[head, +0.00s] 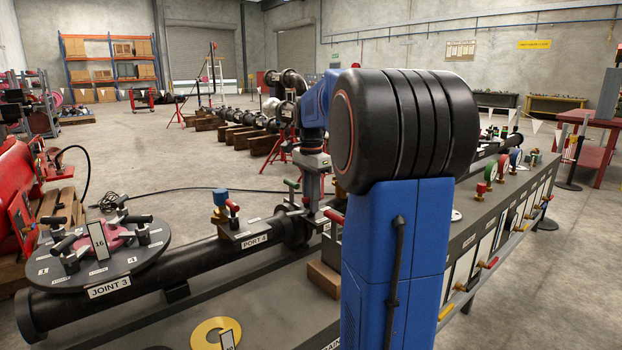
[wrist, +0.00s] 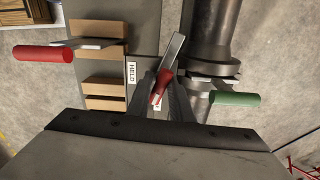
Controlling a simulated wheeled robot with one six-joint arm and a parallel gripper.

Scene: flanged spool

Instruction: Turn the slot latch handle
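A metal lever (wrist: 173,50) with a red grip (wrist: 160,88) stands in the middle of the wrist view, beside a plate labelled HELD (wrist: 131,72). My gripper (wrist: 164,86) has a finger on each side of the red grip. I cannot tell whether the fingers press on it. Another red handle (wrist: 45,54) lies to the left and a green handle (wrist: 235,99) to the right by the pipe flange. In the head view my gripper (head: 313,185) points down near the green handle (head: 291,184) and a red handle (head: 333,215); my arm hides part of this area.
A black pipe (head: 190,262) with PORT 4 and JOINT 3 labels runs along the bench (head: 262,312). A brass valve with a blue cap (head: 220,205) and a red-handled one (head: 232,208) stand on it. More valves line the right bench.

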